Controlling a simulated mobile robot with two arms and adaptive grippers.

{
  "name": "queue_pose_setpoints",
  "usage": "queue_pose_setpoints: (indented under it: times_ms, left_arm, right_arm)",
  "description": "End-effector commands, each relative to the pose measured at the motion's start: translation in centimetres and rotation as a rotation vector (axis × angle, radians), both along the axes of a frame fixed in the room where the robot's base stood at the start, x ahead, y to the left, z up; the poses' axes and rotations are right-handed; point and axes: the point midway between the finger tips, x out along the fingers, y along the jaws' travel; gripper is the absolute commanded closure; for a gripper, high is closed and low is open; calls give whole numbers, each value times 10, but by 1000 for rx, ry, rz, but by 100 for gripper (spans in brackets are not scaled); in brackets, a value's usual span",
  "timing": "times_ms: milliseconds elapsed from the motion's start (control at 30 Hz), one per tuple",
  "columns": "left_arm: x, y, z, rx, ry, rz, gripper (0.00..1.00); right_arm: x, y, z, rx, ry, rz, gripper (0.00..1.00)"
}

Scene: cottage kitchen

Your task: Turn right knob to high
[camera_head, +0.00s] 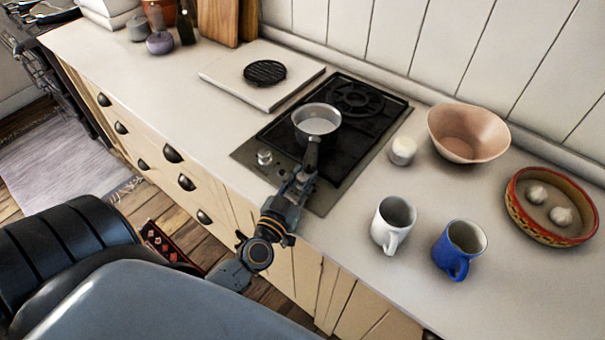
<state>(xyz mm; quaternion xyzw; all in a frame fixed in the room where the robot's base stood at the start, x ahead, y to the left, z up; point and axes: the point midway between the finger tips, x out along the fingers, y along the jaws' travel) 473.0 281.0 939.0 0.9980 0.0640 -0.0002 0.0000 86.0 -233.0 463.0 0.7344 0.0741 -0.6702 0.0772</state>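The black two-burner stove (345,150) is set in the counter, with a grey control strip along its front edge. The left knob (264,157), silver and round, shows on that strip. The right knob does not show; my gripper covers the right part of the strip. My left gripper (306,172) is over that part, pointing away from me, with its fingertips close to the dark handle of the saucepan. I cannot tell whether its fingers are open or shut, or whether they touch a knob. My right gripper is not in view.
A metal saucepan (316,120) sits on the front burner, handle towards me. The rear burner (357,98) is bare. Right of the stove are a white jar (402,150), a pink bowl (467,134), a white mug (392,222), a blue mug (459,250) and a patterned bowl (552,206).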

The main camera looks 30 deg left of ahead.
Motion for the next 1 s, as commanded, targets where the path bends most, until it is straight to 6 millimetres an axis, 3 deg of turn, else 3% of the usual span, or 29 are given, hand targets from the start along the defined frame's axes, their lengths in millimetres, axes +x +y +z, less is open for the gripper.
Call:
queue_pose_setpoints:
  times_ms: [367,400,500,833,1000]
  left_arm:
    - [0,0,1,-1,-2,3,100]
    - [0,0,1,0,-2,3,64]
    - [0,0,0,0,-2,3,48]
    - [-2,0,0,1,0,3,48]
    - [-24,-3,-2,2,4,2,48]
  right_arm:
    - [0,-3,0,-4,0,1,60]
    - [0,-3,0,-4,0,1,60]
    - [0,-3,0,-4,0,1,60]
    - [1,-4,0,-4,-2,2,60]
    - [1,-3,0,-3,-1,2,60]
